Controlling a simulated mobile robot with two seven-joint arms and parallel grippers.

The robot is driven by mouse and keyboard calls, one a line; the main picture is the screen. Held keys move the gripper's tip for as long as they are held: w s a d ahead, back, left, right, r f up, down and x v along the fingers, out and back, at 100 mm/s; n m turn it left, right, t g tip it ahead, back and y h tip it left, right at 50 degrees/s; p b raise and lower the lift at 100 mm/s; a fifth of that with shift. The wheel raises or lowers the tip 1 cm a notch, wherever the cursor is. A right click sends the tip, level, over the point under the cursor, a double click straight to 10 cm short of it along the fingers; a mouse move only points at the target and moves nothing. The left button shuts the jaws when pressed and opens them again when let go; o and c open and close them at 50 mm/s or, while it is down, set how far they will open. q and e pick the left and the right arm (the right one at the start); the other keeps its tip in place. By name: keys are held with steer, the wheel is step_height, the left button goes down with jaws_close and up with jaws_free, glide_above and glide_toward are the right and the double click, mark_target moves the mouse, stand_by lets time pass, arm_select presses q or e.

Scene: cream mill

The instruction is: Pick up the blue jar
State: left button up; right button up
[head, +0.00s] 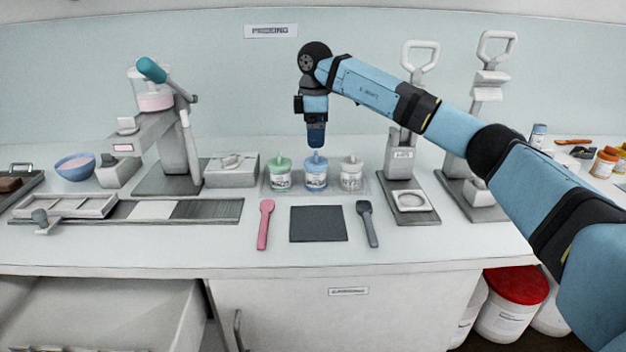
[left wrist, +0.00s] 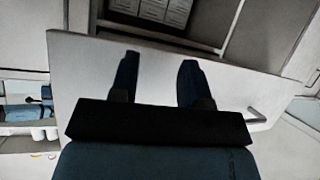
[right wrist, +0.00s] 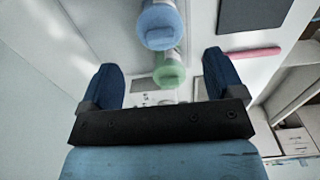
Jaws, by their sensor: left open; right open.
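The blue jar (head: 316,175) is a white jar with a blue lid and a knob on top. It stands upright between a green-lidded jar (head: 280,175) and a white-lidded jar (head: 351,174) on a clear tray (head: 270,189). My right gripper (head: 316,146) points down just above the blue jar's knob. In the right wrist view the blue lid (right wrist: 160,26) shows beyond the open fingers (right wrist: 158,85), with the green lid (right wrist: 170,75) below it. My left gripper (left wrist: 158,75) is open and empty in front of a pale cabinet panel, and it is outside the head view.
A dark mat (head: 318,224) lies in front of the jars, between a pink spatula (head: 265,224) and a dark spatula (head: 368,224). A press (head: 408,195) stands to the right. A grey block (head: 232,171) and a mill (head: 165,125) stand to the left.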

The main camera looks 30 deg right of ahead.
mark_target(316, 153)
step_height(316, 153, down, 9)
steer(key=shift+d+b, duration=0.1)
steer(key=shift+b, duration=0.8)
steer(key=shift+r, duration=0.1)
steer(key=c, duration=0.6)
